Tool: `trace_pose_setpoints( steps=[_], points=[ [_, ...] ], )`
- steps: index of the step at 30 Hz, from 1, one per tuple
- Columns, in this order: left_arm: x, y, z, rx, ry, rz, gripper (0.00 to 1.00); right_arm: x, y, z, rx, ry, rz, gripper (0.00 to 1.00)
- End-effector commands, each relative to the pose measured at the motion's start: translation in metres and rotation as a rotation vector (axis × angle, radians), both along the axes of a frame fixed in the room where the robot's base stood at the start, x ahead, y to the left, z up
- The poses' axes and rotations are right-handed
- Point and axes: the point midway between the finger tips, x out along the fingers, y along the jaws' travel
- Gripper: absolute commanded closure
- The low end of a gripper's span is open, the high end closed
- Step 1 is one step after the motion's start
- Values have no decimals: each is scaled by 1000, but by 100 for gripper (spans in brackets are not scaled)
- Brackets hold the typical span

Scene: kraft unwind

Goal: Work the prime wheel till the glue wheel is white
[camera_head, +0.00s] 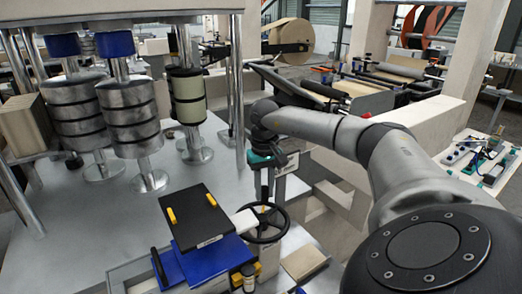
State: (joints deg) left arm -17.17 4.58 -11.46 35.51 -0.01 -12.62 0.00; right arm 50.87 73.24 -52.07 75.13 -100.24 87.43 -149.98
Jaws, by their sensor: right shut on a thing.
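The prime wheel, taken to be the black spoked handwheel (262,222), sits low at the centre of the head view, beside the machine bed. My right gripper (264,194) comes down from above and is shut at the far side of this wheel; the exact grip point is small and partly hidden by the gripper. A cream roller with black bands (188,98) stands upright on a spindle at upper centre-left; it may be the glue wheel, but I cannot tell for certain. My left gripper is out of view.
Grey metal roller stacks (130,110) stand at left on the steel bed (100,225). A black plate with yellow clips (197,217) and blue blocks (220,262) lie left of the wheel. A small dark jar (248,276) stands in front. A tool board (483,160) is at right.

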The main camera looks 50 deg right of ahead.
Motion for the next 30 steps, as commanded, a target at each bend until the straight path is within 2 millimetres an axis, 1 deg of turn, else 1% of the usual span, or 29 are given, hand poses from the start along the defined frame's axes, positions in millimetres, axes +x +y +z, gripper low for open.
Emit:
trace_pose_setpoints(
  steps=[12,13,20,21,27,30],
  points=[
    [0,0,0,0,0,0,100,0,-1,1,-2,-5,9,100],
    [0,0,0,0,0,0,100,0,-1,1,-2,-5,9,72],
    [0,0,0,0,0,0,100,0,0,1,0,-2,8,46],
    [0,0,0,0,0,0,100,0,0,1,0,-2,8,43],
    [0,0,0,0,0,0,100,0,0,0,0,-1,7,43],
    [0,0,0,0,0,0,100,0,0,3,0,-2,7,43]
  ],
)
